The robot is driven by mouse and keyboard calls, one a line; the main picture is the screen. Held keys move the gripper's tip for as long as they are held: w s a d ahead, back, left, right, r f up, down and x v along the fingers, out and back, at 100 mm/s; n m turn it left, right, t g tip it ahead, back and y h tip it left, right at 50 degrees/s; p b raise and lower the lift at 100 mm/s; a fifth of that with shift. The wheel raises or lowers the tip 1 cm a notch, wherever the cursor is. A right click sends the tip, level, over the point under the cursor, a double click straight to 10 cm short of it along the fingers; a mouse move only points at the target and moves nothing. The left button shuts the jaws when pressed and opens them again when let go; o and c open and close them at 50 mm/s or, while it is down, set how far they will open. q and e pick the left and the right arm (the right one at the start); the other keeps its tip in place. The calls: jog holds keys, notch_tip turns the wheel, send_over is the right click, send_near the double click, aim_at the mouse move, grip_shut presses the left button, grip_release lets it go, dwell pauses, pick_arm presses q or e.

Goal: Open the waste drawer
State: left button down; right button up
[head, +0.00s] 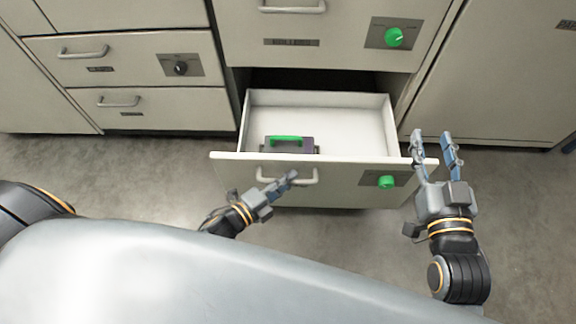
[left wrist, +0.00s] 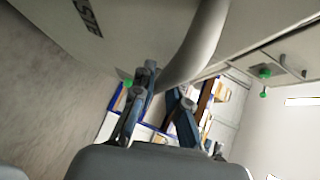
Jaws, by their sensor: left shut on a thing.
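The waste drawer (head: 345,127) is pulled out from the cabinet at the lower middle of the head view, and its white inside shows. The handle (left wrist: 205,45) also runs down between the fingers in the left wrist view, beside a partly visible dark label (left wrist: 87,15). A green knob (head: 386,182) sits on the drawer front, right of the handle. My right gripper (head: 436,150) is open and empty at the drawer's right front corner.
A dark grey box with a green handle (head: 287,142) lies in the drawer at the front left. A closed drawer with a green knob (head: 394,37) is above. Closed drawers (head: 150,107) stand at left. Bare floor (head: 535,215) shows at right.

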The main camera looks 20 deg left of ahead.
pick_arm(q)
jog(key=shift+s+d, duration=0.1)
jog(key=shift+s, duration=0.2)
pick_arm(e)
jog(key=shift+f, duration=0.3)
pick_arm(q)
jog(key=c, duration=1.3)
grip_release()
jog(key=shift+c, duration=0.2)
jog(key=v, duration=1.2)
